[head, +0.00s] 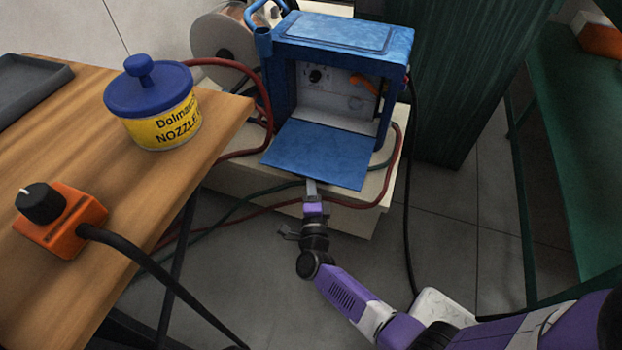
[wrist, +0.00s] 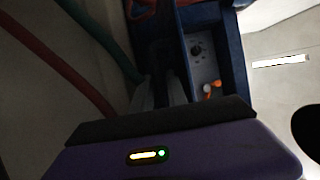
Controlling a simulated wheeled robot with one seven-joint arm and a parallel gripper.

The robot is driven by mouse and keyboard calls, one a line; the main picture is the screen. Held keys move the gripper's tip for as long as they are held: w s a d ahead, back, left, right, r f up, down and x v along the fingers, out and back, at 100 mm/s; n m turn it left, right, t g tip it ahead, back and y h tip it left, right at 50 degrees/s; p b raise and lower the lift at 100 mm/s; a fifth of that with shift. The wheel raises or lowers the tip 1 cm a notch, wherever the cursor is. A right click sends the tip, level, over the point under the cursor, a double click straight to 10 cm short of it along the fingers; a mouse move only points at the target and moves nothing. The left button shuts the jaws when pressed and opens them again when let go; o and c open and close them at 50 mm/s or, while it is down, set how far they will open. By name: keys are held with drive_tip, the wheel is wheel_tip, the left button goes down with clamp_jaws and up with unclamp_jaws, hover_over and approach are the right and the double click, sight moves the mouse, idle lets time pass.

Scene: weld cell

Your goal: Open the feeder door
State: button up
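The blue feeder (head: 340,38) stands on a pale stand, and it also shows in the wrist view (wrist: 236,62). Its door (head: 318,154) is a blue flap, folded down and out from the bottom of the front opening, lying nearly flat. The inside panel with a black knob and an orange lever is exposed. My gripper (head: 311,182) is at the door's front edge, its tips partly hidden there. In the wrist view my gripper's two fingers (wrist: 160,85) are dark with a gap between them. Whether they touch the door is too dark to tell.
A wooden table (head: 225,118) at left holds a blue-lidded yellow nozzle tub (head: 160,120) and an orange box with a black knob (head: 62,222). Red and green hoses run around the stand (head: 235,172). A green bench (head: 580,140) is at right. The floor between is open.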

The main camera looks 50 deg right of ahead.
clamp_jaws()
idle(1.4)
